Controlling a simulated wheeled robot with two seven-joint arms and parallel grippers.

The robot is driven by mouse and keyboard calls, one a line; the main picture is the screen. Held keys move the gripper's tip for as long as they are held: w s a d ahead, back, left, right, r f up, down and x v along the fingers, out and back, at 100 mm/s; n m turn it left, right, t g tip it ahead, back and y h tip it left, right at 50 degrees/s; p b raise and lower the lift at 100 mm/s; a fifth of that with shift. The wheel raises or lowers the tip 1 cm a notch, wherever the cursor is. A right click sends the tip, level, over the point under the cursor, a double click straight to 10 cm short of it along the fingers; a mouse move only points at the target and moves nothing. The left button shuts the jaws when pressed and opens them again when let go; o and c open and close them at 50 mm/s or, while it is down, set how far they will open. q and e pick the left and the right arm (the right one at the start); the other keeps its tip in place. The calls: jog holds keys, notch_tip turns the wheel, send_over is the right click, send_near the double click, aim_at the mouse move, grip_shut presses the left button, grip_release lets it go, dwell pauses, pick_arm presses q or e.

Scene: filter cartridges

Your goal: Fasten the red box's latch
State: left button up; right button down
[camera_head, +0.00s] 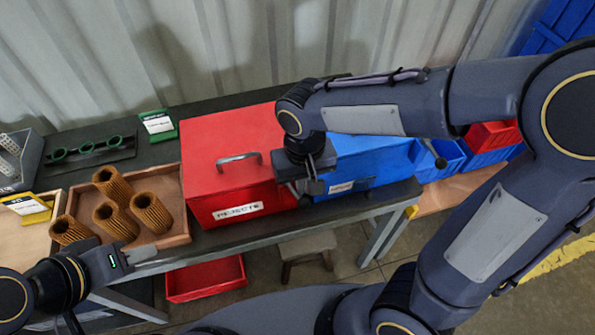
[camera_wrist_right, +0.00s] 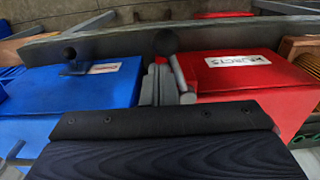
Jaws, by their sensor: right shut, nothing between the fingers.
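The red box (camera_head: 225,140) stands on the dark bench with its lid down. A grey handle (camera_head: 238,160) is on its lid and a white label (camera_head: 238,211) on its front. My right gripper (camera_head: 306,188) is shut and empty at the red box's right front edge, beside the blue box. In the right wrist view the gripper (camera_wrist_right: 160,88) is between the red box (camera_wrist_right: 250,75) and the blue box. I cannot make out the latch clearly; the right gripper and arm cover that side. My left gripper (camera_head: 138,256) is in front of the bench, below the wooden tray.
The blue box (camera_head: 365,160) stands close to the red box's right. A wooden tray (camera_head: 180,238) with several brown cartridges (camera_head: 152,213) is at its left. A red bin (camera_head: 205,280) and a stool (camera_head: 307,250) are below the bench. Blue bins (camera_head: 440,165) stand at right.

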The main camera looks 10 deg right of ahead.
jog(key=shift+s+a, duration=0.35)
jog(key=shift+a, duration=0.2)
jog(key=shift+s+a, duration=0.1)
jog(key=shift+a, duration=0.1)
notch_tip(320, 180, up, 8)
jog(key=d+p, duration=0.1)
jog(key=p, duration=0.5)
jog(key=shift+d+p, duration=0.2)
jog(key=shift+p, duration=0.2)
